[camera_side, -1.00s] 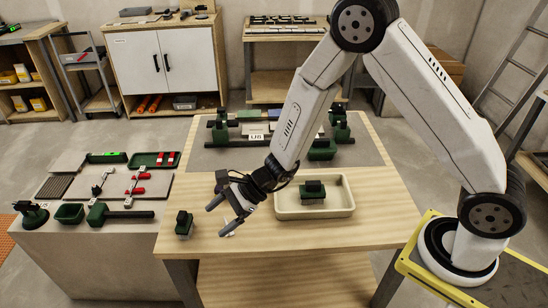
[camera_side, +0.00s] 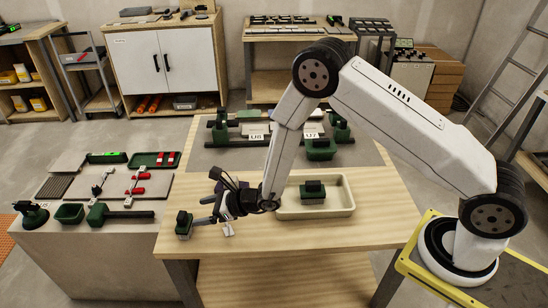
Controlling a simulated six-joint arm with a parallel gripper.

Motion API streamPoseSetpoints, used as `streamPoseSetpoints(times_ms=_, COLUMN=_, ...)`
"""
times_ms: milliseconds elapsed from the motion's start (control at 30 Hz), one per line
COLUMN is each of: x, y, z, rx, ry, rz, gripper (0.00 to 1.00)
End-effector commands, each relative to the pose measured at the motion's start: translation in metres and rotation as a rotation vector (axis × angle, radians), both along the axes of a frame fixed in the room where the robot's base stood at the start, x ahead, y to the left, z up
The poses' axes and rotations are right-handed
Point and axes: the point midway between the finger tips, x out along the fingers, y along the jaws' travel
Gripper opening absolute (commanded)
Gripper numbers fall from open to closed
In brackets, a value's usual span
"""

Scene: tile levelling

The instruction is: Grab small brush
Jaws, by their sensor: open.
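A small dark green and black tool with a grey base, which looks like the small brush (camera_side: 184,225), stands upright near the left front edge of the wooden table (camera_side: 360,228). My gripper (camera_side: 199,211) is low over the table just to the right of it, its fingers pointing left. The fingers are spread apart and hold nothing. Their tips are close to the brush; I cannot tell whether they touch it.
A cream tray (camera_side: 342,206) behind and right of my gripper holds a similar, larger green block tool (camera_side: 313,192). Green fixtures and a green bin (camera_side: 320,150) stand at the back. The table's front right is clear.

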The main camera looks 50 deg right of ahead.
Motion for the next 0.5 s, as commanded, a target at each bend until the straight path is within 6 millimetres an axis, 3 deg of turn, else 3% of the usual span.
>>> streamPoseSetpoints(times_ms=500, x=0.016, y=0.013, z=-0.009, rx=0.0, ry=0.001, rz=0.001, gripper=0.88)
